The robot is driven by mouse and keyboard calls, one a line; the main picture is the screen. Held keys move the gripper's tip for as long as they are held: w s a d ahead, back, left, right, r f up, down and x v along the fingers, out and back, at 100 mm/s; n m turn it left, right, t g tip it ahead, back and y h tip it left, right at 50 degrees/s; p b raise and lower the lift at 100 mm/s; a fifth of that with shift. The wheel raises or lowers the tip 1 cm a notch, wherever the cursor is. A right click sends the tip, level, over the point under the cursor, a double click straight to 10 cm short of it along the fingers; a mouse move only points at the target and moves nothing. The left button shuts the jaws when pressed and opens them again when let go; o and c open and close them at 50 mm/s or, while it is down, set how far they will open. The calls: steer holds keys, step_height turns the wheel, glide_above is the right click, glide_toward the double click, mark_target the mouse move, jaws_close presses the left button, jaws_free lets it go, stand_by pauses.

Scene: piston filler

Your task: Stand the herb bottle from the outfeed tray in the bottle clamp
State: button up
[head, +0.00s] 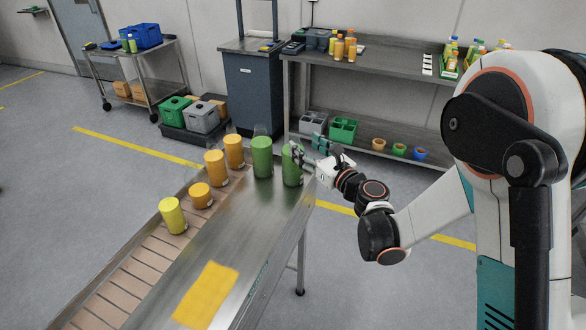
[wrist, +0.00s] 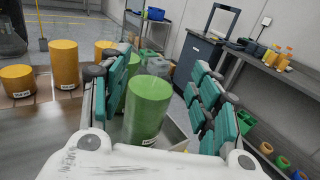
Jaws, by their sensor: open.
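Two green bottles with clear tops stand upright at the far end of a metal tray in the head view: a left one (head: 262,157) and a right one (head: 292,170). I take the green ones as herb bottles. My gripper (head: 304,158) is at the right one, coming from the right. In the wrist view a green bottle (wrist: 148,106) stands between the spread teal fingers of my gripper (wrist: 162,64), which is open. Contact with the fingers cannot be told. I cannot make out the bottle clamp in either view.
A yellow mat (head: 206,294) lies on the bare near part of the metal tray (head: 225,243). A shelf bench (head: 395,62) stands behind.

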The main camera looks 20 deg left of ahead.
mark_target(296, 138)
steer(key=shift+b+x, duration=1.15)
steer(key=shift+x, duration=2.35)
steer(key=shift+s+a+r, duration=0.1)
steer(key=shift+r, duration=0.05)
jaws_close()
